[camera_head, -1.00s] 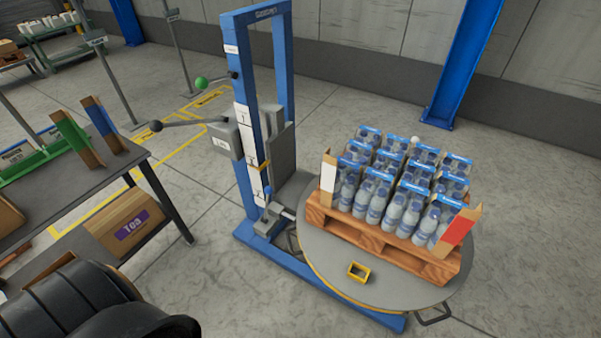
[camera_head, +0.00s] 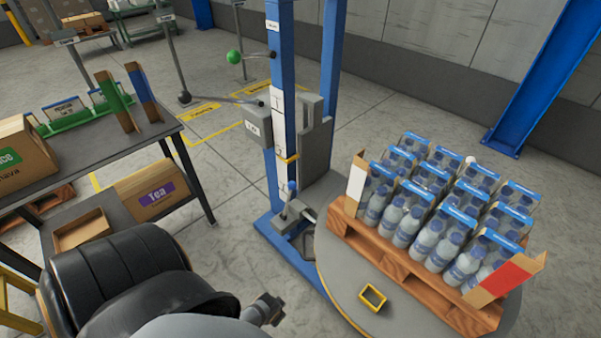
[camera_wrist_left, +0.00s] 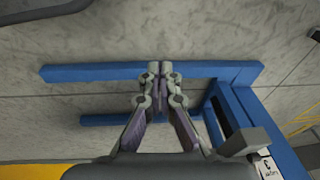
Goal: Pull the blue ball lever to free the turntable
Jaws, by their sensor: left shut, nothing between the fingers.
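The blue ball lever (camera_head: 292,186) stands low on the blue column (camera_head: 281,100), just above its base; its ball is small in the head view. The grey round turntable (camera_head: 340,270) lies to its right, carrying a wooden pallet (camera_head: 395,258) of bottle packs (camera_head: 430,215). My left gripper (camera_head: 268,306) is in the lower middle of the head view, in front of the column base and apart from the lever. In the wrist view its fingers (camera_wrist_left: 160,70) are closed together and empty above the blue base frame (camera_wrist_left: 100,73). The lever is not clear there. My right gripper is not in view.
A green ball lever (camera_head: 234,57) and a black ball lever (camera_head: 185,97) stick out left from the column, higher up. A grey table (camera_head: 150,135) with cartons stands at the left. A yellow bracket (camera_head: 373,298) sits on the turntable. Open floor lies between table and column.

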